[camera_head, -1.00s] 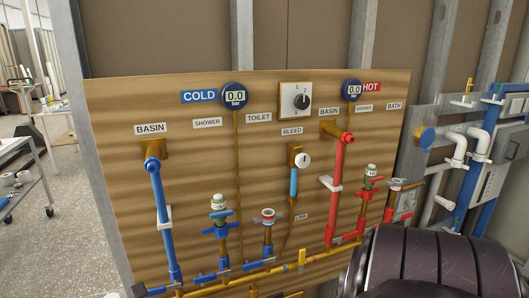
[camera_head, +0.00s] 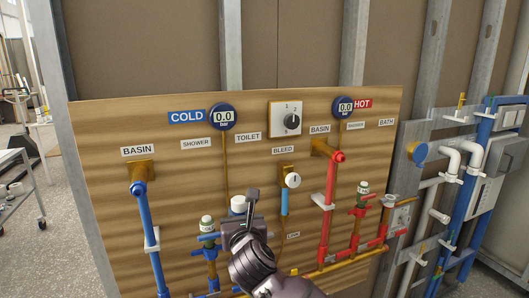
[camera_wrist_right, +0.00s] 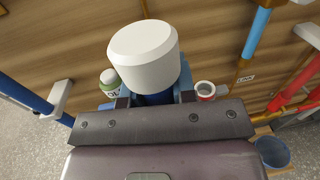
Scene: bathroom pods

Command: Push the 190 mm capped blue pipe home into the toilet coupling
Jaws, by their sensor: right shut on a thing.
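The capped blue pipe is held upright in my right gripper (camera_head: 240,222). Its white cap (camera_head: 238,203) shows above the jaws, and it also shows large in the right wrist view (camera_wrist_right: 145,52). A little blue pipe (camera_wrist_right: 152,98) shows under the cap; its lower end is hidden by the gripper. An open coupling with a red and white ring (camera_wrist_right: 204,90), which looks like the toilet coupling, shows just right of the cap in the right wrist view. In the head view my gripper hides it, below the TOILET label (camera_head: 247,135). My left gripper is not in view.
A green-capped stub (camera_head: 207,224) stands close left of the held pipe. The blue bleed pipe (camera_head: 284,202) and red basin pipe (camera_head: 329,200) are to the right. The blue basin pipe (camera_head: 151,240) is further left. The wooden board (camera_head: 110,180) is close behind.

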